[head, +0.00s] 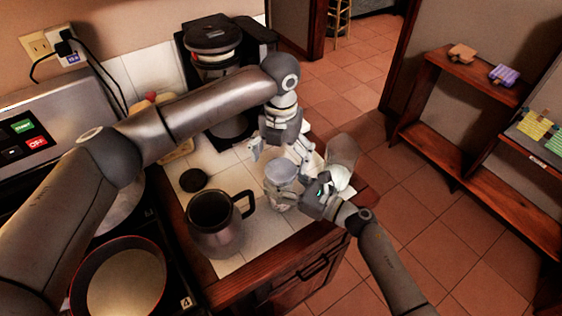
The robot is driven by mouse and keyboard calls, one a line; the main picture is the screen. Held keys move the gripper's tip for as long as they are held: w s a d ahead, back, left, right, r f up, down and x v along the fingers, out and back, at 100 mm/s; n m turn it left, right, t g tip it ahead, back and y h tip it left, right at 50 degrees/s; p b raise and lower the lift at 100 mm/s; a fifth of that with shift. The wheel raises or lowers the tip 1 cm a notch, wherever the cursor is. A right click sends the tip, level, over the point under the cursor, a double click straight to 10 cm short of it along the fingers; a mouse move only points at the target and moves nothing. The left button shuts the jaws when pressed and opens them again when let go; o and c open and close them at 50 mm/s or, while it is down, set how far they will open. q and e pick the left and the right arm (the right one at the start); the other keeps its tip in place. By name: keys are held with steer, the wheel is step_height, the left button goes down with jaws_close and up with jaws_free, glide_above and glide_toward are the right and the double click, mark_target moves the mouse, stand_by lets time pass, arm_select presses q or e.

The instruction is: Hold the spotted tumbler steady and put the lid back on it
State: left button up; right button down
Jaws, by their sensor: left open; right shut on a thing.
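A pale, greyish tumbler (281,182) stands on the tiled counter near its right end; its spots are too small to make out. My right gripper (304,196) comes in from the lower right and is shut on the tumbler's side. My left gripper (276,150) is open and empty, pointing down just above and behind the tumbler. A flat, round black lid (193,180) lies on the tiles to the left, apart from both grippers. I cannot tell whether it belongs to the tumbler.
A steel mug (213,232) with a black handle stands left of the tumbler. A clear and white vessel (343,160) is partly hidden behind my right gripper. A coffee maker (211,60) stands at the back. A pan (126,280) sits on the stove. The counter's wooden edge (290,254) is close.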

arm_select(q)
step_height(320, 180, up, 10)
steer(key=shift+f, duration=0.2)
arm_select(e)
steer(key=shift+c, duration=2.1)
jaws_free()
steer(key=v, duration=1.2)
